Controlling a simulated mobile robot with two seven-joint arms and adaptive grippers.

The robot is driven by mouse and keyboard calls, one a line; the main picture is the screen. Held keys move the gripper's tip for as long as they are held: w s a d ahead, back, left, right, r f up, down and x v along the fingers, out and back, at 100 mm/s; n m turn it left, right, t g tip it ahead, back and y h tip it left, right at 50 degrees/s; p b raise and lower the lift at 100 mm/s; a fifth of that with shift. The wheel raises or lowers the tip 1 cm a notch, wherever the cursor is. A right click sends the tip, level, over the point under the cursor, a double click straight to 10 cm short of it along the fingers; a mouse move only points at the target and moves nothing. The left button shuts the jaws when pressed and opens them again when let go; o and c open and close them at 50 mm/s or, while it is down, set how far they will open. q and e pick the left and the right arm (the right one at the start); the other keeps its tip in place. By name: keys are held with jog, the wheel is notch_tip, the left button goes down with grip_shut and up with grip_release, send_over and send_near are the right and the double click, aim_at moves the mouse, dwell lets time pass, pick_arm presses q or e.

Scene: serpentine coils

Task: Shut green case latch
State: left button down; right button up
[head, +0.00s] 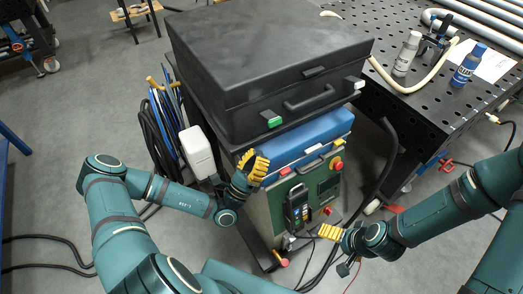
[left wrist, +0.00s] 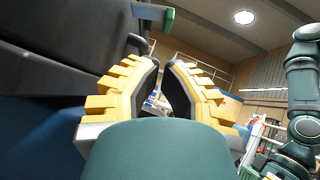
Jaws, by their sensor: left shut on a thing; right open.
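The large black case (head: 265,75) has its lid down. Its green latch (head: 271,119) sits at the left of the front face. In the left wrist view the green latch (left wrist: 155,14) juts out from the case's dark side. My left gripper (head: 253,165), with yellow fingers, is below the green latch and apart from it. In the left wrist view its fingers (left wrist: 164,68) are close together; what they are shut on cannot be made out. My right gripper (head: 325,232) is open, low in front of the green-fronted machine, away from the case.
A pale latch (head: 357,83) and a handle (head: 309,98) are on the case front. The case stands above a blue box (head: 305,138) and the machine (head: 325,180). A white container (head: 196,152) and cables are to the left. A perforated table (head: 435,105) with bottles is right.

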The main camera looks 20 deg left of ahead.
aim_at(270, 118)
pick_arm(q)
jog(key=x, duration=0.8)
jog(key=shift+r, duration=0.1)
